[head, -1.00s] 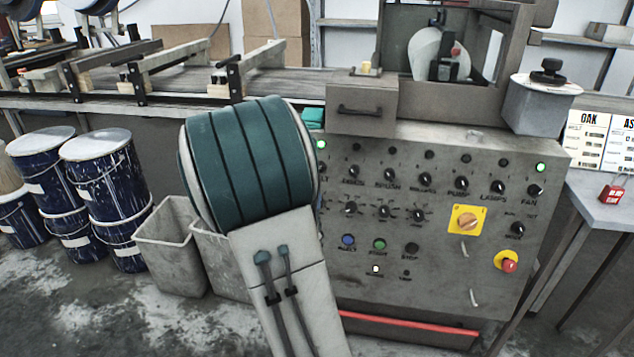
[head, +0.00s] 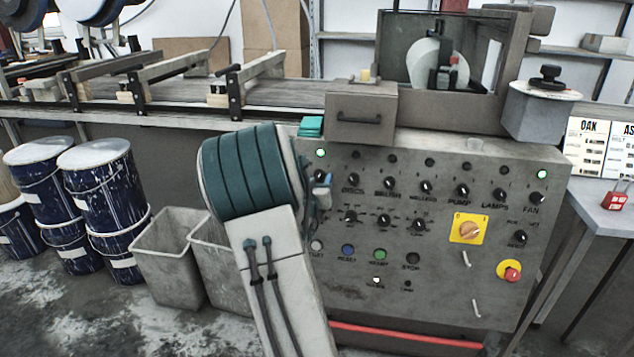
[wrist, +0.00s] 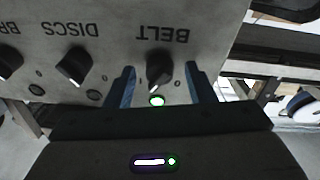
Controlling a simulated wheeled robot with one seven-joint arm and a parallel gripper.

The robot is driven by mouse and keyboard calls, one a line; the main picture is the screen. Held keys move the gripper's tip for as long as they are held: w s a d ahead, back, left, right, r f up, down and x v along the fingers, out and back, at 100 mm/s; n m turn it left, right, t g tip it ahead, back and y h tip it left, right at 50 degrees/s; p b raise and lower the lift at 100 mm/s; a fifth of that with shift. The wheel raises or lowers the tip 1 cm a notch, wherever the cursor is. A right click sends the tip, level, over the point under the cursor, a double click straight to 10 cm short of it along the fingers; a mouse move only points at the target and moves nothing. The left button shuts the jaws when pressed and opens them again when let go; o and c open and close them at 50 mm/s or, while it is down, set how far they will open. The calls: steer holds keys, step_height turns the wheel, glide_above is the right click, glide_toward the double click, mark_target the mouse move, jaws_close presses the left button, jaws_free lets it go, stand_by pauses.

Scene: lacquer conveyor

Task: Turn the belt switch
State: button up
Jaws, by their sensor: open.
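The belt switch (wrist: 158,70) is a black rotary knob with a white pointer mark, under the upside-down word BELT in the wrist view. Its pointer end faces down and slightly left there, toward a lit green lamp (wrist: 157,100). My gripper (wrist: 161,77) is open, one blue finger on each side of the knob, with gaps visible; I cannot tell how deep the fingers reach. In the head view my gripper (head: 325,186) shows at the panel's left edge, just below the lit green lamp (head: 321,152). The belt knob is hidden there by my arm and gripper.
The grey control panel (head: 445,290) holds several similar knobs; the DISCS knob (wrist: 76,66) is the close neighbour. A yellow-plated orange switch (head: 469,229) and a red stop button (head: 511,271) are at its right. Bins (head: 172,260) and paint drums (head: 100,190) stand left.

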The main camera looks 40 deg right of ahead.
steer(key=c, duration=1)
steer(key=shift+o, duration=0.2)
steer(key=shift+n, duration=0.5)
steer(key=n+t+y, duration=0.1)
steer(key=n, duration=0.5)
steer(key=shift+s+p, duration=0.1)
steer(key=shift+p, duration=0.3)
steer(key=n+y, duration=0.1)
steer(key=n, duration=0.2)
steer(key=n+p, duration=0.1)
steer(key=n, duration=0.2)
steer(key=shift+d+r+n+t+y, duration=0.1)
steer(key=shift+n+t+y, duration=0.2)
steer(key=shift+y, duration=0.1)
steer(key=o, duration=1)
steer(key=shift+c, duration=0.2)
